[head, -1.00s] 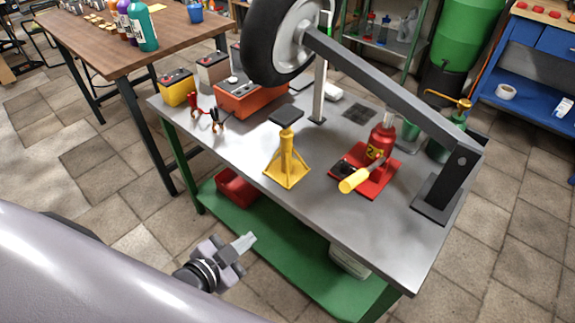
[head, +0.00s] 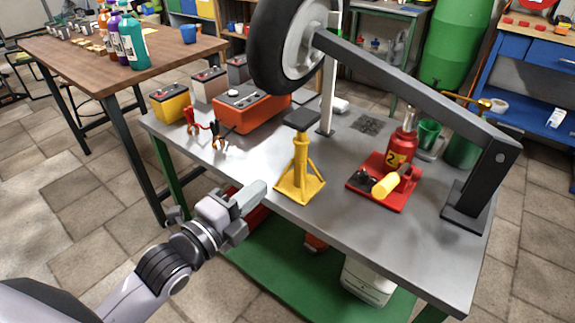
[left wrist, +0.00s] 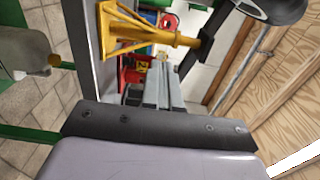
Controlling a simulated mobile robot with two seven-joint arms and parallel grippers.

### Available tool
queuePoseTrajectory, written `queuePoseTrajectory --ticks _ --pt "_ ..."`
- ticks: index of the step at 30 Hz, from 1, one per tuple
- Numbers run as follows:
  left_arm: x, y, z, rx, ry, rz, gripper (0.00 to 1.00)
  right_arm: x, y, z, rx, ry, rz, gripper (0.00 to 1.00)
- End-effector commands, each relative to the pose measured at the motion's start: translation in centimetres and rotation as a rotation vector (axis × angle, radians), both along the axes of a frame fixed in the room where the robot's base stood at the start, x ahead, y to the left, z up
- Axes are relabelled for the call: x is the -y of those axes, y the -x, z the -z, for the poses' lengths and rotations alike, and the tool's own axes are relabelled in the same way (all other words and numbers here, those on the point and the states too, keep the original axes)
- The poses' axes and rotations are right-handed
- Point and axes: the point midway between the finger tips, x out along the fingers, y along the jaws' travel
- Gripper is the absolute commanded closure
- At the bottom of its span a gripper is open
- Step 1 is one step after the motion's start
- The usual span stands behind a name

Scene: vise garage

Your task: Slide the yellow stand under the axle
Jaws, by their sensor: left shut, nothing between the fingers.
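The yellow stand (head: 300,170) with its dark flat top stands upright on the grey metal table, near its front edge. It also shows in the left wrist view (left wrist: 140,30), lying sideways in that picture. The grey axle beam (head: 415,90) slopes from the wheel (head: 292,42) down to a post at the right; the stand is in front of it. My left gripper (head: 250,197) is shut and empty, just off the table's front edge, left of the stand and apart from it. In the left wrist view its fingers (left wrist: 163,88) are together. My right gripper is not in view.
A red bottle jack (head: 400,150) with a yellow handle stands right of the stand, under the beam. An orange charger (head: 250,110), clamps and batteries are at the table's left. The table (head: 250,158) is bare left of the stand.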

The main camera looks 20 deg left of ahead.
Motion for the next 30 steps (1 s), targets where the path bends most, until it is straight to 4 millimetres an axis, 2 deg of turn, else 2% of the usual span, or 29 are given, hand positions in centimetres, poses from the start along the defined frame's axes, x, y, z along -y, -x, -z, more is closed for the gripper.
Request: queuePoseTrajectory --ticks 12,18,24,30 --pt "2.3 -6.1 0.0 0.0 0.003 0.001 1.0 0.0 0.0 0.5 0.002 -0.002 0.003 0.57" --pt "3.1 -8.4 0.0 -0.001 0.002 0.0 1.0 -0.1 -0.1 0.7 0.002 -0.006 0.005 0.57" --pt "3.4 -9.3 0.1 -0.003 0.001 0.001 1.0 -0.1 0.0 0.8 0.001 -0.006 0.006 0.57" --pt "3.5 -9.4 0.1 -0.002 0.0 0.001 1.0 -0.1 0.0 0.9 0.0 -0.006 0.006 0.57"
